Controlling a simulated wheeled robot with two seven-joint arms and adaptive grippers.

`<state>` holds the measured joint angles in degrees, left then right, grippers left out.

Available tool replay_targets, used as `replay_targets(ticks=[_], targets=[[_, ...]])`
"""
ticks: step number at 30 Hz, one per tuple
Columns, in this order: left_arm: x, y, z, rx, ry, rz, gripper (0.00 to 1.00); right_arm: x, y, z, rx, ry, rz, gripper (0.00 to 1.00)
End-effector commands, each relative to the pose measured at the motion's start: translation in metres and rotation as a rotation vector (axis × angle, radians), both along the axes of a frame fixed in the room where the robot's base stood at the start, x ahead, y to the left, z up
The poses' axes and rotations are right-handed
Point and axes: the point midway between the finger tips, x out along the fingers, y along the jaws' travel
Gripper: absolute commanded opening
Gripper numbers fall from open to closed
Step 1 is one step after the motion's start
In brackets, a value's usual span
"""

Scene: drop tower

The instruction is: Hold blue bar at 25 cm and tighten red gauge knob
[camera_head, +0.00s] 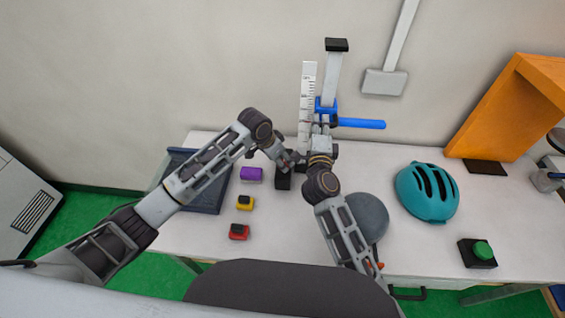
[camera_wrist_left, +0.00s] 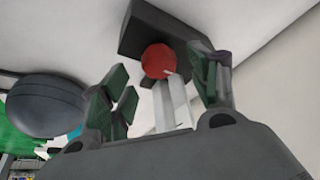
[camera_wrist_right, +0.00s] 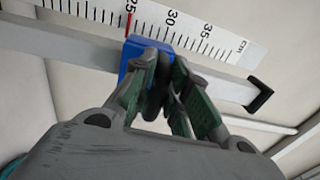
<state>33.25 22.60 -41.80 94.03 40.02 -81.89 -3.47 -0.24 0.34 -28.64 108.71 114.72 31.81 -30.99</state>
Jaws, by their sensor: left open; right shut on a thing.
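The blue bar (camera_head: 360,123) sits on the upright rail of the tower, beside the white scale (camera_head: 307,90). My right gripper (camera_head: 321,122) is shut on the blue bar's slider block (camera_wrist_right: 134,58); in the right wrist view the block's edge lies close to the red line (camera_wrist_right: 128,22) near the 25 mark. The red knob (camera_wrist_left: 158,61) shows in the left wrist view in front of a black block (camera_wrist_left: 150,27). My left gripper (camera_wrist_left: 165,82) is open, its fingers on either side of the knob, apart from it as far as I can tell. In the head view the knob is hidden.
A purple block (camera_head: 251,173), a yellow block (camera_head: 245,202) and a red block (camera_head: 239,232) stand on the white table. A grey ball (camera_head: 369,216), a teal helmet (camera_head: 427,192) and a green button box (camera_head: 479,252) are on the right. A dark tray (camera_head: 205,197) lies at the left.

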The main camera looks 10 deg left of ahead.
Motion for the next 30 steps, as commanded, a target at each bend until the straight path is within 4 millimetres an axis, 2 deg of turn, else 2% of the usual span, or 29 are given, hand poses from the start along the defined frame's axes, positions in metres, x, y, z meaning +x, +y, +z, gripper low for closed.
replay_targets(ticks=[3, 9, 21, 23, 30], targets=[[0.003, -0.004, -0.013, 0.001, 0.002, 0.0, 0.61, 0.0, 0.0, 0.003, 0.002, -0.005, 0.0, 0.0], [0.007, -0.008, -0.026, 0.0, 0.001, 0.0, 0.61, 0.0, 0.0, 0.003, 0.002, -0.005, 0.0, 0.0], [0.009, -0.009, -0.03, 0.001, 0.001, 0.0, 0.61, 0.0, 0.0, 0.003, 0.002, -0.005, 0.0, 0.0], [0.009, -0.009, -0.03, 0.001, 0.001, 0.0, 0.56, 0.0, 0.0, 0.003, 0.002, -0.005, 0.0, 0.0], [0.009, -0.009, -0.03, 0.001, 0.001, 0.0, 0.25, 0.0, 0.0, 0.003, 0.002, -0.005, 0.0, 0.0]])
